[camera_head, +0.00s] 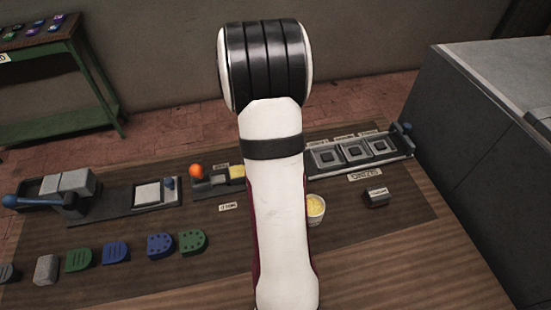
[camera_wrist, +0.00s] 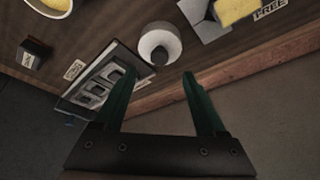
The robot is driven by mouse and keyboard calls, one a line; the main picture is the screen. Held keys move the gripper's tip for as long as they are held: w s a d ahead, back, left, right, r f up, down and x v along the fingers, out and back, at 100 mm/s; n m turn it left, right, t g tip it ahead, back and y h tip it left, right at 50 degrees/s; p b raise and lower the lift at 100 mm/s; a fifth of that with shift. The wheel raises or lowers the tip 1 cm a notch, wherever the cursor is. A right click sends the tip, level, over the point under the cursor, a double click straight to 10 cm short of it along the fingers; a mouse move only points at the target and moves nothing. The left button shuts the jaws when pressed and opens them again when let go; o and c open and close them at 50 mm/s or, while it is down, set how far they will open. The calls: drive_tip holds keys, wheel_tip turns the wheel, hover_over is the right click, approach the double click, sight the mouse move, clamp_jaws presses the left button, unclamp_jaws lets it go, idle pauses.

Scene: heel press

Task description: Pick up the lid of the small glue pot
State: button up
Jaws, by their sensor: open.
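A white round object (camera_wrist: 158,42) with a grey knob-like centre stands on the bench in the wrist view, just beyond my fingertips. It looks like a lidded pot, but I cannot tell the lid from the pot. In the head view my arm hides it. A whitish cup with yellow contents (camera_head: 315,209) stands open, right of my arm; it also shows at the top left of the wrist view (camera_wrist: 58,4). My gripper (camera_wrist: 162,74) is open, with two dark green fingers apart and nothing held between them. In the head view my arm hides the gripper.
A grey tray with three square recesses (camera_head: 329,157) lies at the back right, and a dark labelled block (camera_head: 376,197) is in front of it. A yellow block (camera_head: 237,174) and an orange ball-topped lever (camera_head: 196,171) stand left of my arm. Several coloured heel pieces (camera_head: 116,253) lie front left.

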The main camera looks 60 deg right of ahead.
drive_tip(key=x, duration=0.7)
drive_tip(key=shift+f, duration=0.1)
drive_tip(key=c, duration=1)
